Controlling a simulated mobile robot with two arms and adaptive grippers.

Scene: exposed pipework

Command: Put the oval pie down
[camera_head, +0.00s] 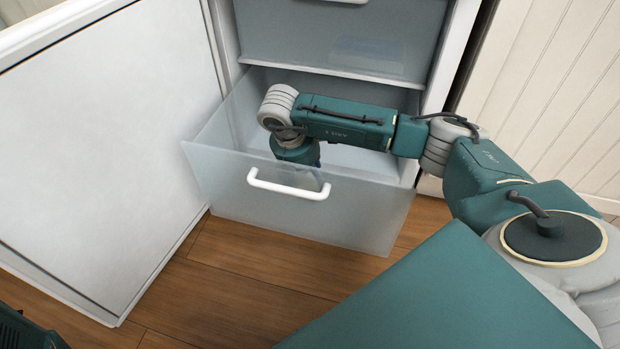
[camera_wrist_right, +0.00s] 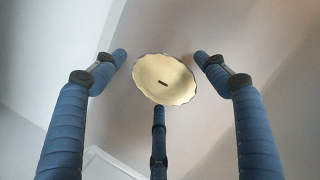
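The oval pie (camera_wrist_right: 165,79), pale yellow with a wavy darker rim and a small dark slot in its middle, shows in the right wrist view. It appears to lie on the pale floor of the open drawer. My right gripper (camera_wrist_right: 160,72) is open, its blue fingers spread around the pie with gaps at the left and right sides. The pie is hidden there. My left gripper is out of view.
The drawer's white handle (camera_head: 288,190) is on its front. Another compartment (camera_head: 340,35) is above it. A large white door panel (camera_head: 110,140) stands at the left. Bare wooden floor (camera_head: 240,290) lies in front, and a panelled wall (camera_head: 560,90) is at the right.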

